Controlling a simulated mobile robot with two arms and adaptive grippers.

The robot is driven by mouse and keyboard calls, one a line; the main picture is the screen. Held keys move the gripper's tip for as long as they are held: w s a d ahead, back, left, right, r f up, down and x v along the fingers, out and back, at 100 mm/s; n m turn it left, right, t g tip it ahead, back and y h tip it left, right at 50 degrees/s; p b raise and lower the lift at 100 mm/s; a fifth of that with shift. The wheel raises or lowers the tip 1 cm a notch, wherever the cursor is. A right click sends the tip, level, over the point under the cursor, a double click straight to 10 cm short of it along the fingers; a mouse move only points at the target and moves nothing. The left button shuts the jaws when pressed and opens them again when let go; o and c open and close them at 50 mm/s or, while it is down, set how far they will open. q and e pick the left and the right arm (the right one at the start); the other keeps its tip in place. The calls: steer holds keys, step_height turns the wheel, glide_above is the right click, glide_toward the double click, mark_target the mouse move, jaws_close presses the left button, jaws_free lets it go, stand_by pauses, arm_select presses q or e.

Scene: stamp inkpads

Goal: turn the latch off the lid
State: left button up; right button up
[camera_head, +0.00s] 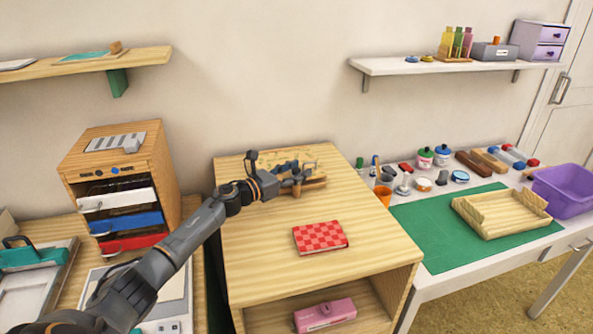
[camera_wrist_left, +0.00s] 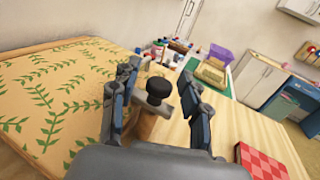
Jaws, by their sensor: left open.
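A box with a leaf-patterned lid (camera_head: 319,157) stands at the back of the wooden cabinet. In the left wrist view the lid (camera_wrist_left: 55,92) fills the left side, cream with green leaf sprigs. A latch with a black knob (camera_wrist_left: 158,88) stands at the lid's edge, a wooden piece below it. My left gripper (camera_head: 299,175) is at the box in the head view and hides part of it. In the left wrist view my left gripper (camera_wrist_left: 160,78) is open, one finger on each side of the knob. I cannot tell whether either finger touches it.
A red checked book (camera_head: 320,237) lies on the clear front of the cabinet top (camera_head: 262,270). To the right, a desk holds a green mat (camera_head: 420,225), a wooden tray (camera_head: 490,228), a purple bin (camera_head: 565,190) and small stamping items. A drawer unit (camera_head: 160,165) stands left.

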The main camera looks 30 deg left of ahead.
arm_select(q)
jaws_close()
